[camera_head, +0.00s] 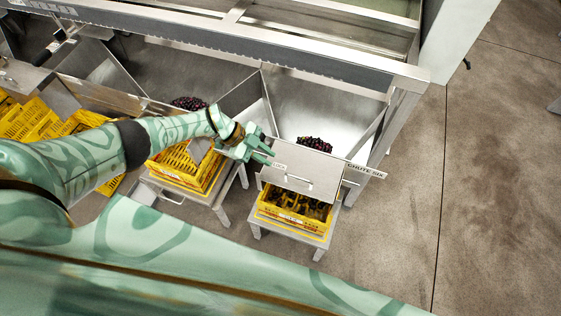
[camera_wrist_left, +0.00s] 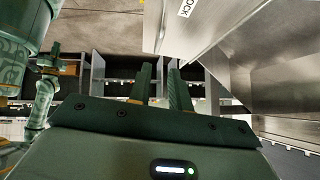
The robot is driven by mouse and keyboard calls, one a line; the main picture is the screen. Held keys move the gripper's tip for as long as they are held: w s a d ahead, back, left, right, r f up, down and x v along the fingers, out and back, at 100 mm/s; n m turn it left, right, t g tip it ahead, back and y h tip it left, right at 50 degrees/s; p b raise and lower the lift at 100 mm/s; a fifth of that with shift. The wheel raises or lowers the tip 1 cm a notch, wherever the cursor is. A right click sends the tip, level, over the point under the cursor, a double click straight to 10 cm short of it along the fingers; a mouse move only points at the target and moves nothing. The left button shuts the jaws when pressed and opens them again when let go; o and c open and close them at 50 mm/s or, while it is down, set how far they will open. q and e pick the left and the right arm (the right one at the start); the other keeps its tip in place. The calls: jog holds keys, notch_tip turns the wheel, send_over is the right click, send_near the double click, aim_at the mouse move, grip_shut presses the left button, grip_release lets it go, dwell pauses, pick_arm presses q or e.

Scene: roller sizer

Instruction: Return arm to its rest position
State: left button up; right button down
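My left arm (camera_head: 90,155) reaches in from the left over the chutes. My left gripper (camera_head: 268,150) hangs beside the steel front plate (camera_head: 318,182) of the chute labelled "CHUTE SIX". Its two fingers are apart with nothing between them. In the left wrist view the fingers (camera_wrist_left: 159,85) also stand apart, with background showing in the gap. A large patterned part of my own body crosses the bottom of the head view.
Under the chute plate a yellow crate (camera_head: 262,215) with dark contents stands on a small steel table. Another yellow crate (camera_head: 210,188) is below my left wrist. Dark fruit (camera_head: 315,143) lies in the chute. More yellow crates (camera_head: 32,122) are at left. The floor (camera_head: 495,180) at right is clear.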

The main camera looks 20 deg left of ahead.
pick_arm(q)
jog(key=v, duration=0.2)
jog(key=shift+a+r, duration=0.2)
jog(key=shift+a, duration=0.05)
dwell(0.4)
jog(key=w+a+n+t+y, duration=0.1)
jog(key=w+a+t+y, duration=0.1)
jog(key=w+t, duration=0.6)
jog(key=s+a+f+n+g+y+b, duration=0.3)
jog(key=s+f+n+y, duration=0.5)
jog(key=s+f, duration=0.95)
jog(key=s+d+f+n+g, duration=0.1)
jog(key=s+f+n+g, duration=0.1)
jog(key=s, duration=0.9)
jog(key=s+d+f+n+g, duration=0.1)
jog(key=s+f, duration=0.4)
jog(key=s, duration=0.7)
jog(key=s+d+f+n+g+h, duration=0.1)
jog(key=s+f+n+g, duration=0.1)
jog(key=s, duration=0.9)
jog(key=shift+s+f+n+g, duration=0.3)
jog(key=shift+f+n, duration=0.3)
jog(key=shift+f, duration=0.15)
